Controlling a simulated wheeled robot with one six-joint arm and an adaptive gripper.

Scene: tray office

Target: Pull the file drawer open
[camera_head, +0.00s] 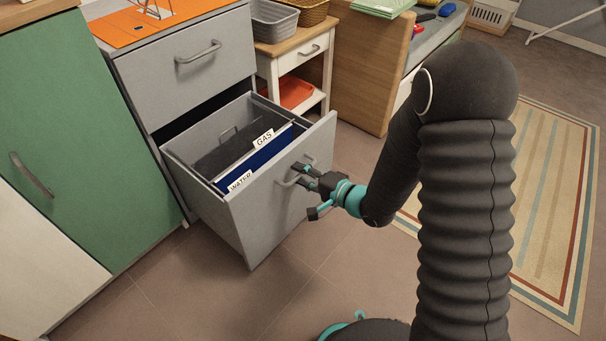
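The file drawer (263,219) is the lower drawer of a grey cabinet and stands well out from it. Inside are hanging folders, a dark blue one (257,158) and dark grey ones, with white tabs reading GAS and WATER. The drawer's bar handle (286,183) is on its front face. My gripper (301,174) is at this handle, with its fingers around or beside the bar. The fingers look apart, but the handle and the small size hide whether they are closed on it.
The upper drawer (190,65) is shut, with an orange mat (150,24) on top of the cabinet. A green cupboard (75,130) stands left, and a white cart (302,58) stands behind. The floor in front of the drawer is clear. A striped rug (550,190) lies right.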

